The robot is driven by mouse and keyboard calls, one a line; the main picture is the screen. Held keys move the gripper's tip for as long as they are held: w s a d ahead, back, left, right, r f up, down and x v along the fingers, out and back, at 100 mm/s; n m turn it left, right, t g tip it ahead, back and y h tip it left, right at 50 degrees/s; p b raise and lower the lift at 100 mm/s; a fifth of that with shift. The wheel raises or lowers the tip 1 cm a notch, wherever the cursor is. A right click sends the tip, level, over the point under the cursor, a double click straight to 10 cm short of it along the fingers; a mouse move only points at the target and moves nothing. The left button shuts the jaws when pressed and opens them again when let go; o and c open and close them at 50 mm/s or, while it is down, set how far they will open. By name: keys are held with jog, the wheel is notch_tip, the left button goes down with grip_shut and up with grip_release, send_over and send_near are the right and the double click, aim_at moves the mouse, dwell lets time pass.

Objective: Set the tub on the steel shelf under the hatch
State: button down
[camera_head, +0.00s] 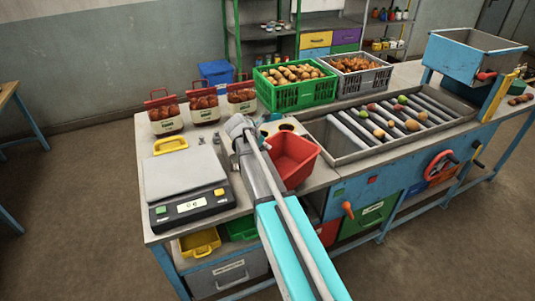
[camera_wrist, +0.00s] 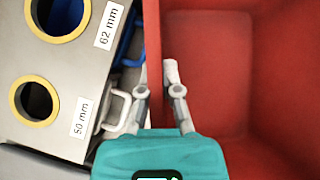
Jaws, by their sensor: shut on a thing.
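In the head view my arm hides the tub's left side and the fingers. I cannot tell whether the tub's base touches the bench. I cannot make out a shelf under a hatch for certain.
A steel plate with holes marked 62 mm and 50 mm (camera_wrist: 75,55) stands beside the tub. The scale (camera_head: 187,190) is to the left, bagged potatoes (camera_head: 203,105) behind. Green (camera_head: 290,95) and grey crates (camera_head: 365,80) stand at the back. The roller tray (camera_head: 350,150) is to the right.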

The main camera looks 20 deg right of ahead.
jog(key=shift+f+b, duration=1.2)
jog(key=shift+f, duration=0.5)
jog(key=c, duration=0.8)
grip_release()
jog(key=shift+r, duration=0.3)
jog(key=shift+p+v, duration=0.8)
jog(key=shift+v, duration=0.1)
jog(key=p+v, duration=0.7)
jog(key=v, duration=0.3)
jog(key=shift+p, duration=0.3)
jog(key=shift+a, duration=0.1)
